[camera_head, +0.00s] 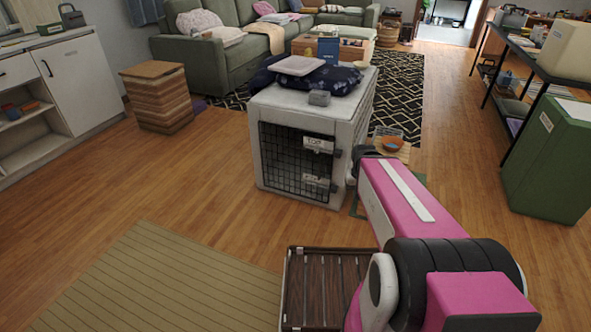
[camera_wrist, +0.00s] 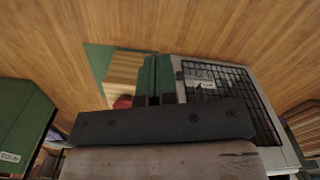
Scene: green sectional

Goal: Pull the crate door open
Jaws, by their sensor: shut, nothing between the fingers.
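The pale grey crate (camera_head: 352,108) stands on the wood floor in the head view. Its black wire door (camera_head: 292,165) fills the front face and looks closed in its frame, with white labels and small dark latch parts at its right edge. In the wrist view the wire door (camera_wrist: 228,92) appears at a slant on the right. My gripper (camera_head: 364,154) is near the crate's front right corner, mostly hidden by my pink arm. In the wrist view my gripper (camera_wrist: 154,98) is shut and empty, to the left of the door; whether it touches the crate cannot be told.
A slatted rack (camera_head: 325,285) and a striped rug (camera_head: 165,280) lie in front. A green cabinet (camera_head: 548,165) stands at right. Floor before the door is clear.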

